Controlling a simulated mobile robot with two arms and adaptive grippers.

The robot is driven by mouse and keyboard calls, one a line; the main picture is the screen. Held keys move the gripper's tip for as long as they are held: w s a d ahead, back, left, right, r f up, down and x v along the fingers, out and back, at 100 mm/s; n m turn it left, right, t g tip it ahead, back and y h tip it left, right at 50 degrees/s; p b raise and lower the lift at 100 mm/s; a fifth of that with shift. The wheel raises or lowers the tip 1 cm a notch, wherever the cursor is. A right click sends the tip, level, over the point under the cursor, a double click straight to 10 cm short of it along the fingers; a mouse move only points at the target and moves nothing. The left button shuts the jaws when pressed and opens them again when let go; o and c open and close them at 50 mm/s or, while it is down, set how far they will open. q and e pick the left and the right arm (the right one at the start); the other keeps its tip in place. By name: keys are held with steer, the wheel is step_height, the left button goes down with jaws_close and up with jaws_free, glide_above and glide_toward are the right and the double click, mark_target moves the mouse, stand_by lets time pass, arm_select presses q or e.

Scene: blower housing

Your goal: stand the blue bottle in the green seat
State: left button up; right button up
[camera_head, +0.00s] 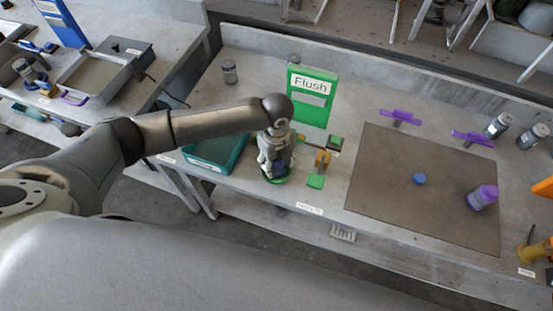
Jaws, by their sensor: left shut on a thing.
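My left gripper (277,163) points down at the front edge of the bench, left of the dark mat. It is shut on the blue bottle (279,170), of which only a small blue patch shows between the fingers. The green seat (268,181) shows as a round green rim right under the gripper. The bottle is at or just over the seat; I cannot tell whether it touches the seat's floor. My right gripper is not in view.
A green "Flush" panel (312,96) stands behind the gripper.

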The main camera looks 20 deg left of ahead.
arm_select(q)
steer(key=shift+f, duration=0.1)
steer(key=o, duration=0.8)
steer(key=shift+o, duration=0.2)
step_height(320, 180, up, 12)
steer(key=shift+r+b, duration=0.15)
steer(key=shift+b, duration=0.9)
